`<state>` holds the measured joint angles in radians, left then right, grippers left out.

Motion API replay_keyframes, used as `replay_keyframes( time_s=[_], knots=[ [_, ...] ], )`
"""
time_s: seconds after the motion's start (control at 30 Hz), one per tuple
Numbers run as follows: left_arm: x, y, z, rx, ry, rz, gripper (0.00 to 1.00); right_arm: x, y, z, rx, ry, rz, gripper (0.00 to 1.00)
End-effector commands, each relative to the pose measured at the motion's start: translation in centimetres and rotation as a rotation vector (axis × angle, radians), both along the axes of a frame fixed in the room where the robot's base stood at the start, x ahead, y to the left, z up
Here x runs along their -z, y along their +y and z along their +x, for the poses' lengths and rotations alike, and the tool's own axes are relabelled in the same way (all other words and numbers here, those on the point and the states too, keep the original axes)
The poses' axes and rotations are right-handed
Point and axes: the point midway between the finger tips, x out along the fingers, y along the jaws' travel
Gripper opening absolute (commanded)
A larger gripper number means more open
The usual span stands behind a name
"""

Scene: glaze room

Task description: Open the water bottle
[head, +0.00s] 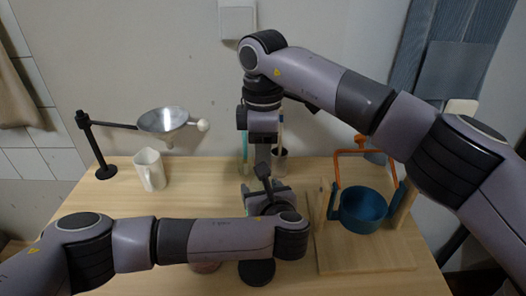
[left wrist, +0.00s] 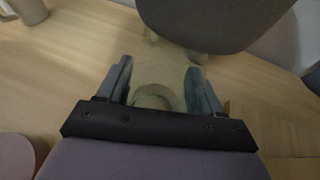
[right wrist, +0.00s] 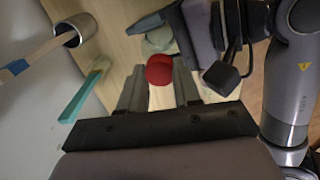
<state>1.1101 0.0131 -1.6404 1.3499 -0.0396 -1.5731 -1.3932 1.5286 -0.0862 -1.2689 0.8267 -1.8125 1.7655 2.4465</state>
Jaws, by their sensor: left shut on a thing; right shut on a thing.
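The water bottle (left wrist: 155,72), clear and slightly green, stands between the fingers of my left gripper (left wrist: 160,88), which is shut on its body. The red cap (right wrist: 159,70) shows in the right wrist view between the fingertips of my right gripper (right wrist: 158,90), which is shut on it from above. Part of the clear bottle (right wrist: 158,40) shows beyond the cap; I cannot tell whether the cap still touches its neck. In the head view my right gripper (head: 264,170) is above my left gripper (head: 266,198), and they hide most of the bottle.
A white mug (head: 150,170) and a metal funnel on a black stand (head: 165,121) are at the left. A metal cup (right wrist: 74,30) holds a brush. A pinkish object (head: 205,267) is at the front.

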Motion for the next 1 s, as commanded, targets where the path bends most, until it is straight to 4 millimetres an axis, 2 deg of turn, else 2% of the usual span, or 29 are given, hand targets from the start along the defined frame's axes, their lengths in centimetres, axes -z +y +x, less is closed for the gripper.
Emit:
replay_keyframes(
  time_s=[0.17,1.0],
  knots=[
    [-0.01,0.0,0.0,0.0,0.0,0.0,0.0,-0.07,-0.02,0.05,-0.15,-0.002,-0.001,0.0],
    [0.0,-0.02,-0.02,0.001,0.0,0.001,0.0,-0.15,0.01,0.03,-1.487,-0.002,-0.001,0.0]
  ],
)
